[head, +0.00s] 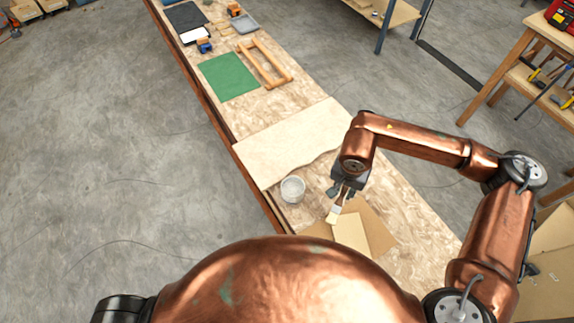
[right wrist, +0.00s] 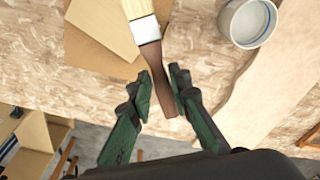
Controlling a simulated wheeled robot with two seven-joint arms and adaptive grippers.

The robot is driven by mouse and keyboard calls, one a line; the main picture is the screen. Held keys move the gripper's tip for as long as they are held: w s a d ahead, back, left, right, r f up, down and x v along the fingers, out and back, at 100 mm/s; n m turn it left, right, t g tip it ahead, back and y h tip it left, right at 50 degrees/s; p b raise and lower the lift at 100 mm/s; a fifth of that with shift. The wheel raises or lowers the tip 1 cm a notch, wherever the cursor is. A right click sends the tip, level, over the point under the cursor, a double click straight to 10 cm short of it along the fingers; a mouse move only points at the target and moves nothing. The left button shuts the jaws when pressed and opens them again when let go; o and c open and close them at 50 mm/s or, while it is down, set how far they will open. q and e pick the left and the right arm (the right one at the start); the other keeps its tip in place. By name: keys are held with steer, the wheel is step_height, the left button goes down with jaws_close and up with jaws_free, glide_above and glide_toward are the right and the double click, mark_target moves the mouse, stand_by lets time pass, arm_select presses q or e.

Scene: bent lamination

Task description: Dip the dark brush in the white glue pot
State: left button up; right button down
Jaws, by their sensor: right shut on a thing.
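The dark brush has a brown handle (right wrist: 163,85), a silver ferrule and pale bristles (right wrist: 137,8). My right gripper (right wrist: 164,82) is shut on the handle, with a green-black finger on each side. In the head view, the right gripper (head: 345,190) is to the right of the white glue pot (head: 292,188). The brush's bristles (head: 331,218) point down toward the front, apart from the pot. The pot stands upright and open on the bench, and shows at the upper right of the right wrist view (right wrist: 247,22). My left gripper is out of view.
A thin pale board (head: 351,235) lies on brown cardboard (head: 378,228) below the brush. A large pale sheet (head: 290,140) lies behind the pot. A green mat (head: 228,77) and wooden frame (head: 264,64) lie farther along the bench (head: 425,250).

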steer(key=w+a+r+n+g+y+p, duration=0.15)
steer(key=a+n+y, duration=0.45)
steer(key=a+n, duration=0.65)
steer(key=w+a+r+n+g+y+p, duration=0.2)
steer(key=a+n+y, duration=0.45)
steer(key=n, duration=1.05)
steer(key=shift+w+d+m+t+b, duration=0.65)
steer(key=shift+w+m+t, duration=0.75)
steer(key=shift+m+t, duration=3.25)
step_height(320, 180, down, 12)
steer(key=b, duration=0.7)
steer(key=shift+m+g, duration=0.3)
steer(key=shift+g, duration=0.1)
